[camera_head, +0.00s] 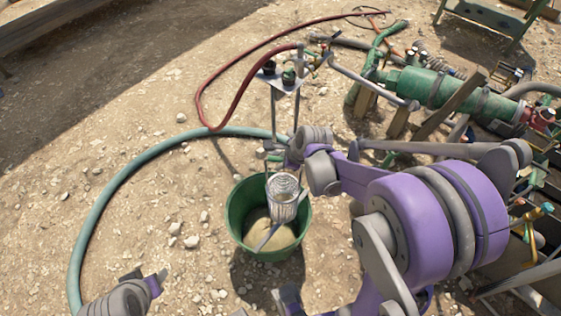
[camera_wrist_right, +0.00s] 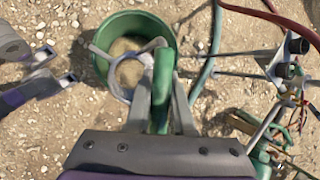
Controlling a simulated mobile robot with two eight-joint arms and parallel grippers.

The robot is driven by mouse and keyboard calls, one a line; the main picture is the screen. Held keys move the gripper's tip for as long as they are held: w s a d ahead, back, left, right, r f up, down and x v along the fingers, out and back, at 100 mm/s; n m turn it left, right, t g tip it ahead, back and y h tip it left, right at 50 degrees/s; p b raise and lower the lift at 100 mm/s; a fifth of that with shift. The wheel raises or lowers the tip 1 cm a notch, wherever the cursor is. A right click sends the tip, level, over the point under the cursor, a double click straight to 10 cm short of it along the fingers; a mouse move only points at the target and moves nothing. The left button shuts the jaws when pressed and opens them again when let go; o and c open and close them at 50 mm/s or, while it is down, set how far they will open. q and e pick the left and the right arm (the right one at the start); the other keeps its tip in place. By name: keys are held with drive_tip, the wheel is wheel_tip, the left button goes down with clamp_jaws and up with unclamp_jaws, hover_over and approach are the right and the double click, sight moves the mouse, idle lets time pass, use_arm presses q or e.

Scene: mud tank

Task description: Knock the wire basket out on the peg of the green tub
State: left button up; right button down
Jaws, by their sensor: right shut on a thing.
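The green tub (camera_head: 233,220) stands on the stony ground with pale brown mud in it. A grey bar (camera_head: 268,236) slants over its mouth; I cannot tell if this is the peg. The wire basket (camera_head: 284,200) hangs over the tub, roughly upright; whether it touches the bar is unclear. My right gripper (camera_wrist_right: 161,95) is shut on the basket's green handle (camera_wrist_right: 162,75), above the tub. The wrist view shows the basket's ring over the tub (camera_wrist_right: 174,50) but hides part of it behind the fingers. My left gripper (camera_wrist_right: 58,66) is open and empty beside the tub.
A stand (camera_head: 284,82) with small dark and green items rises behind the tub. A teal hose (camera_head: 112,185) curves along the left, and a red hose (camera_head: 240,92) runs behind. A green pump (camera_head: 425,88) and pipes fill the right. Stony ground at left is mostly clear.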

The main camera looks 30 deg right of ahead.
wheel_tip(320, 180, down, 6)
drive_tip(key=b, duration=0.5)
drive_tip(key=shift+f, duration=0.1)
wheel_tip(320, 180, down, 3)
drive_tip(key=shift+r+b, duration=0.2)
drive_tip(key=shift+b, duration=1)
idle(0.5)
wheel_tip(320, 180, up, 9)
drive_tip(key=p, duration=0.6)
drive_tip(key=shift+p, duration=0.35)
drive_tip(key=shift+w, duration=0.1)
